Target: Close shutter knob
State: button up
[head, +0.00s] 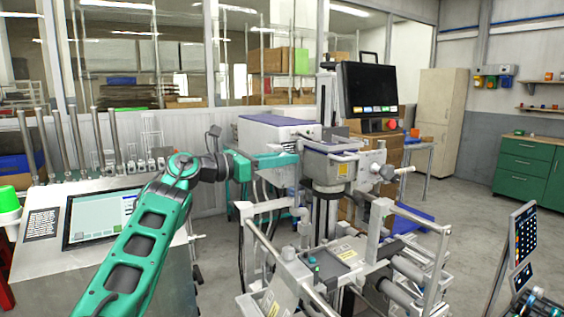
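A machine with a white and blue-grey head (330,165) stands at the centre of the head view. A round pale knob (388,172) sticks out from its right side on a short shaft; I cannot tell for sure whether this is the shutter knob. My green arm comes up from the bottom left and bends right at the wrist. My gripper (277,160) is at the left side of the machine head, small and partly lost among the machine parts. Its fingers are not clear, so I cannot tell whether it is open, shut or touching anything.
A monitor (370,88) stands above the machine, with a red button (392,125) below it. A frame with rails and rollers (410,270) fills the front right. A console with a screen (100,217) stands at left. Open floor (465,210) lies at right, before green cabinets (525,168).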

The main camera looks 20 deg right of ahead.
grip_shut()
jog(key=shift+f, duration=1.8)
grip_release()
jog(key=shift+w+f, duration=0.1)
